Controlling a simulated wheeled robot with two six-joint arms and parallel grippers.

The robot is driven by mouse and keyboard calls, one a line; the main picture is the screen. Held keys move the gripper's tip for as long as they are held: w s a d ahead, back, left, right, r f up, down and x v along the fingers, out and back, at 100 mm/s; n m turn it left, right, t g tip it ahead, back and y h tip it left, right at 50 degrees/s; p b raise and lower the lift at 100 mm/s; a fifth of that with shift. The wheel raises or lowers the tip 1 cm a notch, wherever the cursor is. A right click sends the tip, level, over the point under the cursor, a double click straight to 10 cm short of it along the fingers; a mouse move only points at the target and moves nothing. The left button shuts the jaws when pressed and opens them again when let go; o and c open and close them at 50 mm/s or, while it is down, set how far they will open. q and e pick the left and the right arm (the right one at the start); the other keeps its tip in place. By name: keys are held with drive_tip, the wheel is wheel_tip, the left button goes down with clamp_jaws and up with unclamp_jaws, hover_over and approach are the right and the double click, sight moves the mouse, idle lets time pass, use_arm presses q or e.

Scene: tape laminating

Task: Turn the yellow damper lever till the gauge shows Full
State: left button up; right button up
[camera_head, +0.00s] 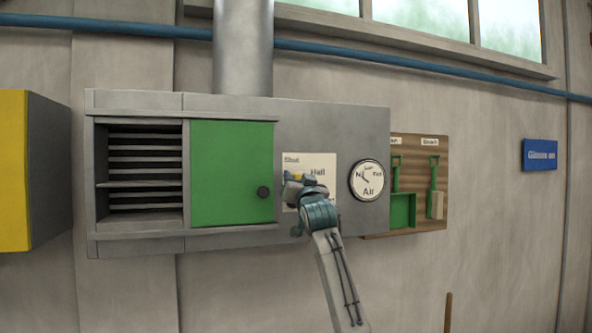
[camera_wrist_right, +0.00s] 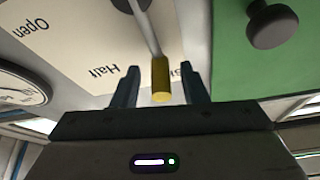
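The yellow damper lever (camera_wrist_right: 161,80) shows in the right wrist view as a grey rod with a yellow grip, standing between the fingers of my right gripper (camera_wrist_right: 158,88). The fingers are open, with a gap on each side of the grip. In the head view my right gripper (camera_head: 294,180) is at the cream label plate (camera_head: 322,163), covering much of it, and a bit of the yellow lever (camera_head: 297,176) shows there. The plate reads Shut, Half and Open. The round gauge (camera_head: 367,180) is right of the plate; its needle points to the upper left. My left gripper is not in view.
A green door (camera_head: 231,172) with a dark knob (camera_head: 263,192) is just left of my right gripper. A slatted rack (camera_head: 145,168) is further left. A wooden tool board (camera_head: 420,170) hangs right of the gauge. A yellow cabinet (camera_head: 14,170) stands at the far left.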

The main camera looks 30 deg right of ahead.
drive_tip(key=shift+w+r, duration=0.15)
drive_tip(key=shift+w, duration=0.25)
drive_tip(key=shift+d, duration=0.1)
clamp_jaws()
